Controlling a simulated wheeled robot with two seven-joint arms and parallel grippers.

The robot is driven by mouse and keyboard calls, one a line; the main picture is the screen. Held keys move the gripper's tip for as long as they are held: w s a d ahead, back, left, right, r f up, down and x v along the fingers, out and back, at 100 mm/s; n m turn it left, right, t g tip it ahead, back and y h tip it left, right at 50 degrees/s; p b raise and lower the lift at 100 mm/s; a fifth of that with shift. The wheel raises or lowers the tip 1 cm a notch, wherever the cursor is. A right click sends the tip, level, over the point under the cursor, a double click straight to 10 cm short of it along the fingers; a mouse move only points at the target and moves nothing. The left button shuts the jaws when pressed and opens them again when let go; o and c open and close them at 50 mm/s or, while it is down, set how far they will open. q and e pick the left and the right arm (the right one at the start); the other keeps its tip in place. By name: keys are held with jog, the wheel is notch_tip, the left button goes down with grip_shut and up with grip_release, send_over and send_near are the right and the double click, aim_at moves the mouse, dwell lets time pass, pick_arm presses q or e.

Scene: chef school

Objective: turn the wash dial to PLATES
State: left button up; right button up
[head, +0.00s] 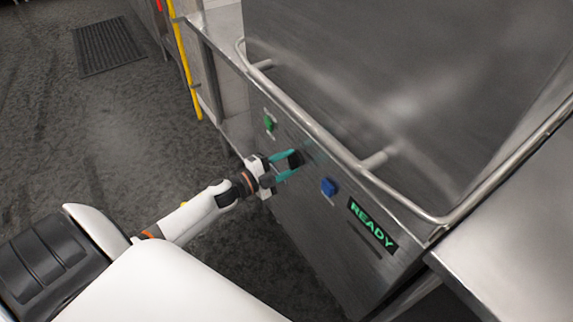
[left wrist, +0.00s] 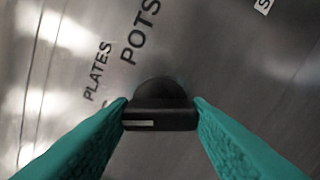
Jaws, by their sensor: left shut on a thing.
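The wash dial (head: 295,159) is a black knob on the steel front panel of the machine. My left gripper (head: 287,165) is shut on it, with one teal finger on each side. In the left wrist view the dial (left wrist: 160,115) is a black bar with a pale mark at its left part, between the fingertips (left wrist: 160,118). The label PLATES (left wrist: 97,72) and the label POTS (left wrist: 141,33) are printed on the panel above and left of the dial. Another label, below PLATES, is mostly hidden by the left finger. My right gripper is not in view.
A green button (head: 269,123) is left of the dial and a blue button (head: 329,187) is right of it. A lit display (head: 373,226) reads READY. A steel bar handle (head: 325,139) runs just above the panel. A steel counter (head: 510,235) stands at right.

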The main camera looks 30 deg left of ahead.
pick_arm(q)
jog(key=m+b, duration=0.1)
jog(key=m, duration=0.3)
jog(key=shift+f+m+b, duration=0.1)
jog(key=shift+m+b, duration=0.2)
jog(key=shift+m, duration=0.1)
dwell(0.4)
jog(key=o, duration=1)
jog(key=b+v, duration=0.1)
jog(key=v, duration=1.1)
